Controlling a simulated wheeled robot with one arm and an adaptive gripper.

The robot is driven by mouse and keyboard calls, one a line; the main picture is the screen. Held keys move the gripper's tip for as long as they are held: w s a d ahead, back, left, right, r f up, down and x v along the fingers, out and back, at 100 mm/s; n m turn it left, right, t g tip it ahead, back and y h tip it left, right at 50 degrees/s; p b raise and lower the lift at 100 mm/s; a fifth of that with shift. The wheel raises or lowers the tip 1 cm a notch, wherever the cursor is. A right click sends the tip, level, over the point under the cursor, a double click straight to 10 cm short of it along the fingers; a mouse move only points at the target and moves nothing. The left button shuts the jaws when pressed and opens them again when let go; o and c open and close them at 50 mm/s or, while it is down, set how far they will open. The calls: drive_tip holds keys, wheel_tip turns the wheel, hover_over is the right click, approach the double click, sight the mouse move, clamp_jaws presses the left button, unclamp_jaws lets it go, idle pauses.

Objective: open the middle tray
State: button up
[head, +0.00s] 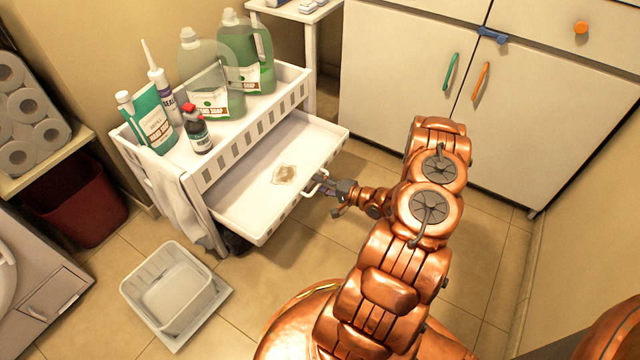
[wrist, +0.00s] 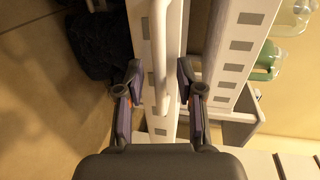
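The middle tray (head: 240,200) of the white cart is pulled well out below the top shelf, with a brownish patch on its floor. Its white handle (head: 316,183) is on the front face. My gripper (head: 325,186) is at this handle. In the wrist view the handle (wrist: 161,60) runs between the two fingers of my gripper (wrist: 160,75). The fingers are apart, with a gap on each side of the handle. The tray's slotted front also shows in the wrist view.
The top shelf (head: 222,165) carries several soap bottles and a sealant tube. A white basin (head: 172,290) stands on the floor at left, near a red bin (head: 80,205). A cabinet (head: 400,60) stands behind. A dark heap (wrist: 98,40) lies on the floor.

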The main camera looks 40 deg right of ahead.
drive_tip(key=v, duration=1.1)
drive_tip(key=shift+s, duration=0.3)
drive_tip(key=shift+d+r, duration=0.1)
drive_tip(key=shift+r, duration=0.05)
